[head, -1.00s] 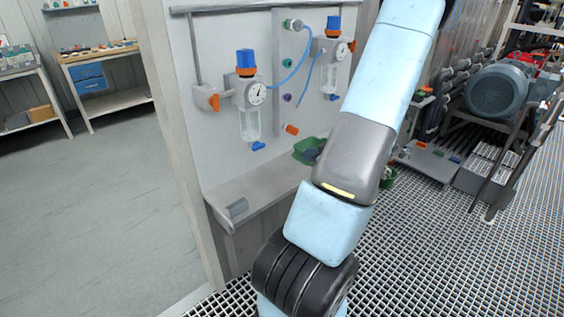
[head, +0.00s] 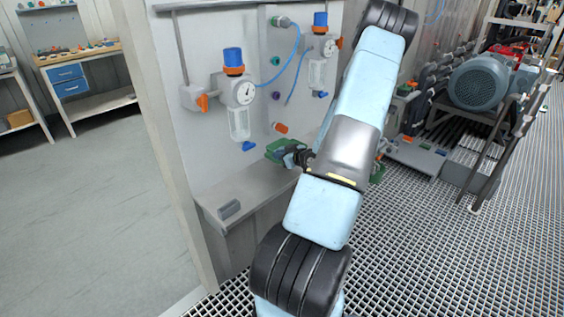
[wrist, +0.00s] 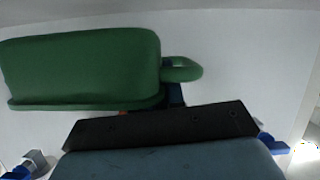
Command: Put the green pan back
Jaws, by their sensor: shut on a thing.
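The green pan (head: 284,148) is beside the wall panel, above the far part of the grey ledge in the head view; whether it touches the ledge is unclear. In the wrist view the pan (wrist: 85,65) fills the upper left, with its looped green handle (wrist: 188,70) on its right side. My gripper (head: 301,157) is at the pan's right end, shut on it at the handle. The fingertips (wrist: 175,95) show only as small dark and blue parts, mostly hidden behind the black wrist edge.
The grey ledge (head: 252,190) carries a small grey block (head: 229,209) near its left end. Two regulators with blue knobs (head: 233,58) and a blue hose stick out from the panel. An orange fitting (head: 279,128) is just above the pan. A motor (head: 480,84) stands at right.

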